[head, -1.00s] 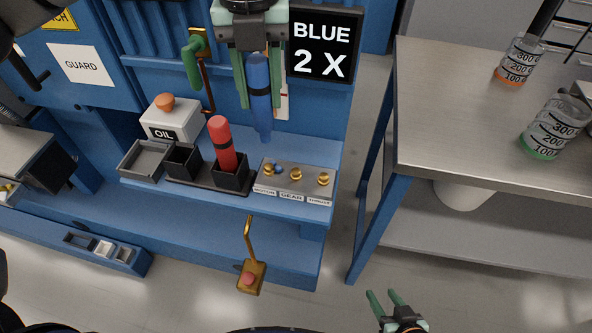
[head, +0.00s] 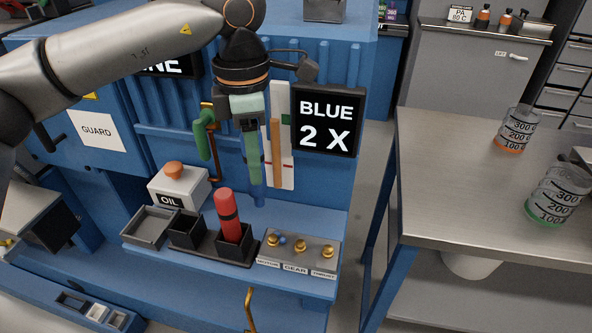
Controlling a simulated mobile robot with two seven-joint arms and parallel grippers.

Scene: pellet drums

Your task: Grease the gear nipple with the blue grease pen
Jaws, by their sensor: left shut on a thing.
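My left gripper (head: 254,182) is in front of the blue machine, seen nearly edge-on, with its fingers pointing down. It is shut on the blue grease pen (head: 259,199). Only the pen's lower end shows below the fingertips; the rest is hidden. The gear nipple (head: 300,246) is the middle of three brass nipples on a grey block, above the GEAR label. In the picture the pen's tip is above the block, apart from it. A small blue spot (head: 283,240) shows between the motor and gear nipples. My right gripper is out of view.
A red pen (head: 228,210) stands in a black holder beside an empty black cup (head: 187,231). An OIL box (head: 179,189) and a grey tray (head: 153,228) are to the left. A sign (head: 327,121) reads BLUE 2 X. A steel table (head: 460,190) with beakers stands right.

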